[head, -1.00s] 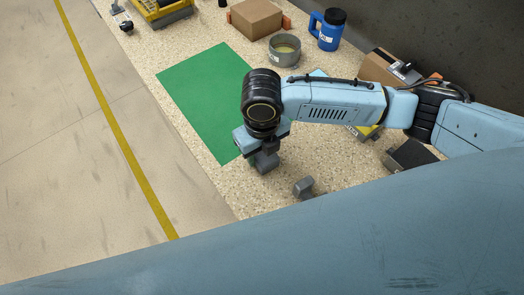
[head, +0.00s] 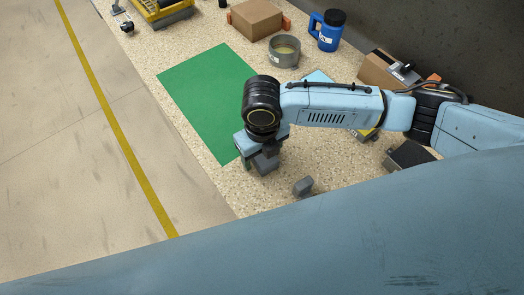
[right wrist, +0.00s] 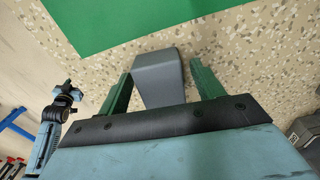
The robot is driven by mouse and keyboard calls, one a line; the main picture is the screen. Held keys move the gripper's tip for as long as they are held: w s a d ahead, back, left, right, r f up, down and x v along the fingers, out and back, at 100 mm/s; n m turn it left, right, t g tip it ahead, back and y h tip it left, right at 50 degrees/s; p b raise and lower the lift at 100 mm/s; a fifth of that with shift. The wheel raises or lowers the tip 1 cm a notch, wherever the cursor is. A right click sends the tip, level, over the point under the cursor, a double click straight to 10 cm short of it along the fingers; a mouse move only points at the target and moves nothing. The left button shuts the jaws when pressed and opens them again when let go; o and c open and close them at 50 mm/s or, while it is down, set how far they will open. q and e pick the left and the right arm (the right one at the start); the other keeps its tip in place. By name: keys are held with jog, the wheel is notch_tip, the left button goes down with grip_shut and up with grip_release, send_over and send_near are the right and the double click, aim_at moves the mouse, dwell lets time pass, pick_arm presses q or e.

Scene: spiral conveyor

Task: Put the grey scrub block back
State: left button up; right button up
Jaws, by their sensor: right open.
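The grey block (right wrist: 160,78) stands between the two fingers of my right gripper (right wrist: 160,92) in the right wrist view, with a gap showing on each side. In the head view this block (head: 266,163) is on the speckled counter under the light blue right hand, partly hidden by it, close to the near corner of the green mat (head: 205,95). My right gripper (head: 258,160) is open around it. Another small grey block (head: 303,187) sits on the counter to the right. I cannot tell from its look which one is the scrub block.
A grey round pot (head: 285,52), a blue jug (head: 328,30) and a cardboard box (head: 256,18) stand at the back. A black box (head: 408,156) lies to the right, beneath my right arm. The mat is bare. The counter's left edge drops to the floor.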

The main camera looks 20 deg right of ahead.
pick_arm(q)
jog(key=shift+f, duration=0.1)
pick_arm(e)
jog(key=shift+b, duration=0.7)
notch_tip(320, 180, up, 9)
jog(key=p, duration=0.3)
jog(key=shift+d+f, duration=0.1)
jog(key=shift+d, duration=0.05)
pick_arm(q)
jog(key=s, duration=0.1)
jog(key=s+p, duration=0.1)
jog(key=s, duration=0.3)
jog(key=shift+s+d+r, duration=0.1)
jog(key=shift+s+r, duration=0.05)
jog(key=shift+r, duration=0.25)
pick_arm(e)
notch_tip(320, 180, up, 5)
jog(key=shift+f, duration=0.15)
